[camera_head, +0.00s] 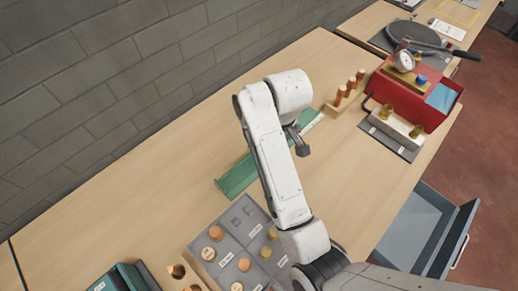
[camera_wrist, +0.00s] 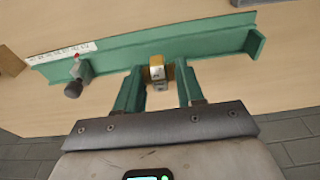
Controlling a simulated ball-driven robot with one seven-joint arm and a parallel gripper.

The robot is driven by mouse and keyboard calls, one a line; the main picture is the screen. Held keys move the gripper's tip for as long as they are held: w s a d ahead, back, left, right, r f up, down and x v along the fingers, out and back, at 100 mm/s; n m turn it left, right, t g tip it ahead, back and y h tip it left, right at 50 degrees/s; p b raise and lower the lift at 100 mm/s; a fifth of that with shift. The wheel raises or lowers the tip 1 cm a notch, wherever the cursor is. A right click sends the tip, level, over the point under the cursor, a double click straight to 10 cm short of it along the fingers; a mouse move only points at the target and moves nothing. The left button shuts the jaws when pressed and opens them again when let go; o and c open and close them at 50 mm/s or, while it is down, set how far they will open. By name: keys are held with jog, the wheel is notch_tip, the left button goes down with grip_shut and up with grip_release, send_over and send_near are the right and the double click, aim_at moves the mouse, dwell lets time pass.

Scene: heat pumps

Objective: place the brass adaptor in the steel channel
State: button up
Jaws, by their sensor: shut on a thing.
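The brass adaptor (camera_wrist: 156,73) shows in the wrist view as a small gold and grey piece between my fingertips. My gripper (camera_wrist: 158,85) is shut on it, its two green fingers on either side. The steel channel (camera_wrist: 200,44) is a long green piece crossing behind the fingertips in the wrist view; I cannot tell whether the adaptor touches it. A grey clamp with a dark knob (camera_wrist: 77,80) sits at its left part, next to a white marked strip. In the head view the channel (camera_head: 236,179) lies on the bench, partly behind my arm, which hides my gripper and the adaptor.
A grey compartment tray (camera_head: 222,235) with copper and brass fittings is at the front. A wooden rack (camera_head: 343,105) with copper pieces stands beyond the channel. A red case (camera_head: 434,112) with a gauge is at right, above an open drawer (camera_head: 410,232).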

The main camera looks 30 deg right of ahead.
jog(key=shift+w+a+f, duration=0.1)
jog(key=shift+w+f, duration=0.15)
jog(key=shift+f, duration=0.35)
jog(key=w+f, duration=0.1)
jog(key=w+a+f+b, duration=0.1)
jog(key=f, duration=0.1)
jog(key=shift+w+a+f, duration=0.1)
jog(key=shift+w+f, duration=0.05)
jog(key=shift+w, duration=0.2)
jog(key=f+b, duration=0.2)
jog(key=b, duration=0.1)
jog(key=f+b, duration=0.1)
jog(key=shift+w+a+f+b, duration=0.1)
jog(key=shift+w+f+b, duration=0.2)
jog(key=shift+f, duration=0.1)
jog(key=shift+s+r, duration=0.1)
jog(key=o, duration=1.1)
